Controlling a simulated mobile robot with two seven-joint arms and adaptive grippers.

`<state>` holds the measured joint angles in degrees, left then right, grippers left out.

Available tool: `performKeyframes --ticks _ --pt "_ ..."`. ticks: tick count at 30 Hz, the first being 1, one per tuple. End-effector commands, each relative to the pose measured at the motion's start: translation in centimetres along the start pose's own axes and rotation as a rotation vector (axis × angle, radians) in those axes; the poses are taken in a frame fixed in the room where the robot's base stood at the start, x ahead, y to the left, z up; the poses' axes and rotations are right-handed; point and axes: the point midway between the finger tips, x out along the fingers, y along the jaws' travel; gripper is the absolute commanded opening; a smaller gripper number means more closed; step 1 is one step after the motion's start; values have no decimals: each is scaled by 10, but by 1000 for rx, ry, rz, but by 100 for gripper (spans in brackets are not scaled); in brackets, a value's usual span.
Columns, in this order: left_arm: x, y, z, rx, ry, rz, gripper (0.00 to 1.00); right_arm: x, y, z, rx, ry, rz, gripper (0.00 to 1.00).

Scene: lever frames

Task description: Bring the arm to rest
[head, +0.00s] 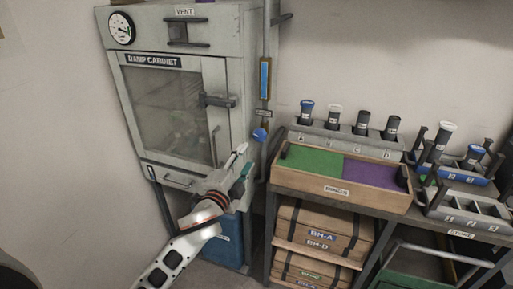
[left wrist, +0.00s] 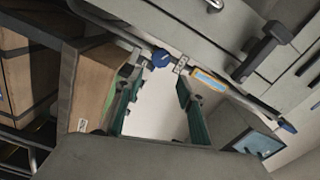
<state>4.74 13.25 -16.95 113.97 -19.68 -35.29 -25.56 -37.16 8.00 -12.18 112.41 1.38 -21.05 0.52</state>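My left arm (head: 178,258) reaches up from the bottom of the head view. Its left gripper (head: 243,160) is in front of the right edge of the damp cabinet (head: 233,75), left of the bench. In the left wrist view the two teal fingers of the left gripper (left wrist: 158,78) stand well apart. Nothing is held between them; a pale surface shows in the gap. I cannot see my right gripper in either view.
A wooden tray (head: 335,189) with green and purple halves sits on the bench, right of the gripper. Behind it is a rack (head: 346,140) with several dark tubes. A blue valve knob (head: 259,135) is on the pipe. A blue bin (head: 225,240) stands below.

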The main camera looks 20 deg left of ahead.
Motion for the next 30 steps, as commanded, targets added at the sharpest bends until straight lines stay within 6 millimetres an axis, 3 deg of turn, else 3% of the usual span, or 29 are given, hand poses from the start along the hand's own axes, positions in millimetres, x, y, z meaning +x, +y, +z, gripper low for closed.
performKeyframes --ticks 5,8,10,15,21,25,30 --pt "-4 9 1 -18 0 16 39 0 0 0 1 1 0 40" --pt "-17 40 6 -84 -4 69 39 0 0 0 1 1 0 40" --pt "-35 74 11 -167 -11 128 39 0 0 -1 1 1 0 40" --pt "-102 170 24 -436 -62 298 39 0 0 -1 1 1 0 40" --pt "-200 261 35 -758 -181 465 39 0 0 0 1 1 0 40" --pt "-254 297 40 -922 -264 531 39 0 0 0 1 1 0 40" --pt "-293 318 42 -1037 -330 569 39 0 0 0 1 0 0 40"
